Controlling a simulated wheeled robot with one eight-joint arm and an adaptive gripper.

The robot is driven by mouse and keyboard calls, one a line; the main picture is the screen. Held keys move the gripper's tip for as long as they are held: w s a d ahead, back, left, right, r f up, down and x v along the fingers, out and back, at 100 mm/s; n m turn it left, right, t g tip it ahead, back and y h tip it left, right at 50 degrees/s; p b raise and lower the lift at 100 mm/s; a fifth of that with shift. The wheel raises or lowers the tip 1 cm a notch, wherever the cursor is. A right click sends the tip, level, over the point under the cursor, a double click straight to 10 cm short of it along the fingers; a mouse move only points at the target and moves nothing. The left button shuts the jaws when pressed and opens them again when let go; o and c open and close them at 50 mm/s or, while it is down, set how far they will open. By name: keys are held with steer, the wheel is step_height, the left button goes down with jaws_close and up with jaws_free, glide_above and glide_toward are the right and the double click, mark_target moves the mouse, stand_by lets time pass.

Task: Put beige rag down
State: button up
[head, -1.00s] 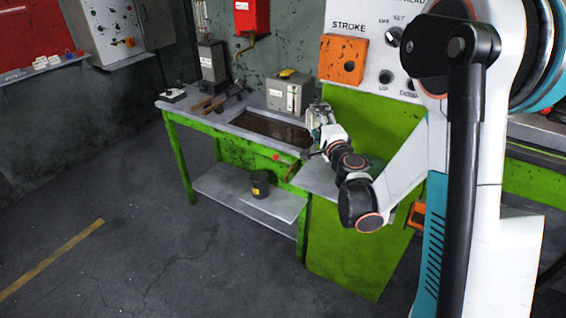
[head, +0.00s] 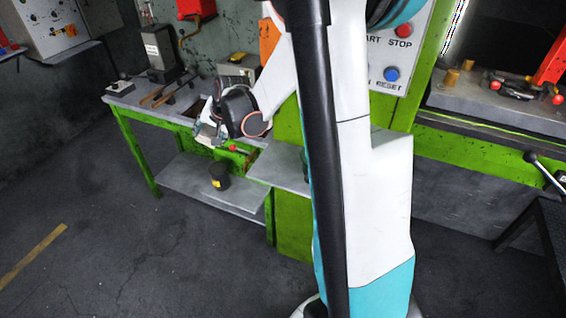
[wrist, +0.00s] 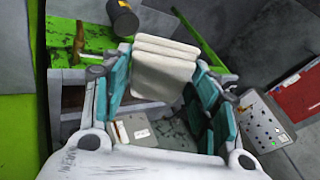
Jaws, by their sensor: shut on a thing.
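The beige rag (wrist: 163,68) is a folded, pale cloth in the wrist view. It sits between the teal-padded fingers of my gripper (wrist: 160,95), which is shut on it. In the head view my gripper (head: 208,130) is in front of the green workbench (head: 135,145), near its tray. The rag is too small and covered there to make out clearly.
A dark can (head: 219,176) stands on the bench's lower shelf (head: 185,180). Tongs-like tools (head: 165,92) and a grey box (head: 240,70) are on the bench top. A green press with a control panel (head: 395,50) stands to the right. The floor at left is clear.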

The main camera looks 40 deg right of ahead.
steer(key=s+d+m+g+h, duration=0.2)
steer(key=s+d+g+h, duration=0.2)
steer(key=s+d, duration=1.1)
steer(key=shift+s+d+f+g, duration=0.15)
steer(key=shift+s+g, duration=0.1)
steer(key=shift+g, duration=0.55)
steer(key=shift+f, duration=0.1)
step_height(320, 180, down, 9)
steer(key=b, duration=0.3)
steer(key=shift+f, duration=0.3)
steer(key=shift+c, duration=0.7)
steer(key=o, duration=1.1)
